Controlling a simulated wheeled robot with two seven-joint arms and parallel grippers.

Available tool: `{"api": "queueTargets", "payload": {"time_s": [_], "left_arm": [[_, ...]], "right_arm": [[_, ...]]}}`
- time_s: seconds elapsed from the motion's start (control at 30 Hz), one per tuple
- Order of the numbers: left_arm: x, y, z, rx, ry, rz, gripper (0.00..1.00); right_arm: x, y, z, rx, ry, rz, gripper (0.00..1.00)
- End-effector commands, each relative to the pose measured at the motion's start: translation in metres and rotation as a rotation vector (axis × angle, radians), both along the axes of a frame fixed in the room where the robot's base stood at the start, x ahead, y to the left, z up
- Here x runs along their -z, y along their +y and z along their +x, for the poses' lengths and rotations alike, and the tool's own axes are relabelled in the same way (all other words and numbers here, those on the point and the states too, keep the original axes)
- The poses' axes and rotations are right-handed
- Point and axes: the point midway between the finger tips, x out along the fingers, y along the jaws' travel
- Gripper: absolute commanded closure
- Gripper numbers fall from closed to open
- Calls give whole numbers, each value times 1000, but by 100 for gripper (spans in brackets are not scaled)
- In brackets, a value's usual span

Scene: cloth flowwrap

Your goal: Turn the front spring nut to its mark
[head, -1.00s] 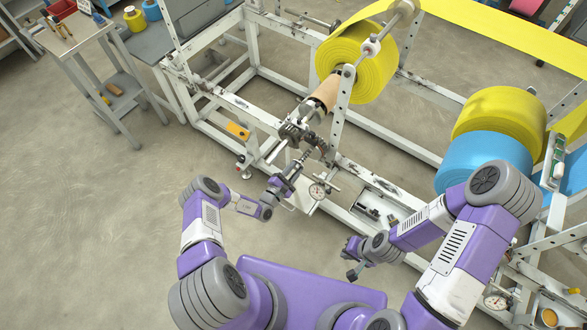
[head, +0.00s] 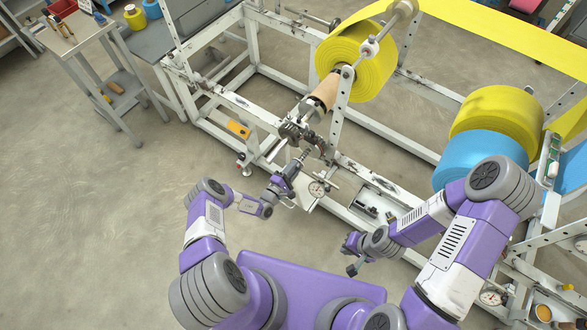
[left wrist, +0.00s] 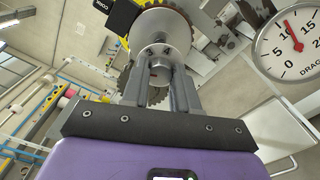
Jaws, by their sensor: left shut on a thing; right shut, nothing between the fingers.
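In the left wrist view, the front spring nut (left wrist: 160,48) is a grey round part with toothed rims. My left gripper (left wrist: 160,82) is shut on it, with one finger on each side. A small reddish spot shows between the fingers; I cannot tell if it is the mark. In the head view, my left gripper (head: 294,167) is at the brake end of the roll shaft, and the nut is too small to make out. A dial (left wrist: 292,42) marked DRAG has its red needle near 10. My right gripper (head: 351,256) is shut and empty, apart from the machine.
The white machine frame (head: 270,152) lies ahead, with a yellow roll (head: 362,66) on the shaft. The drag dial (head: 317,189) is close to my left gripper. Yellow and blue rolls (head: 483,160) stand at right. A tool cart (head: 95,60) is at far left. The floor at left is clear.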

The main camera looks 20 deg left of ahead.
Motion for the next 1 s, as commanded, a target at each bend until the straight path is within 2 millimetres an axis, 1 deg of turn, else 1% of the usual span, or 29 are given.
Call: {"api": "queueTargets", "payload": {"time_s": [0.27,0.3,0.43,0.67,0.77,0.87,1.0], "left_arm": [[0,0,0,-1,0,0,100],[0,0,0,-1,1,-1,65],[0,0,0,-1,1,-1,46],[0,0,0,0,0,-1,46],[0,2,-4,0,2,-1,46],[0,6,-14,-1,4,-1,46],[0,15,-38,-2,4,-2,46]], "right_arm": [[0,0,0,0,0,0,100],[0,0,0,0,0,0,100],[0,0,0,0,0,0,100],[0,0,0,0,0,0,100],[-1,0,0,0,0,0,100],[-3,0,0,0,0,0,100],[-7,0,0,0,0,0,100]]}}
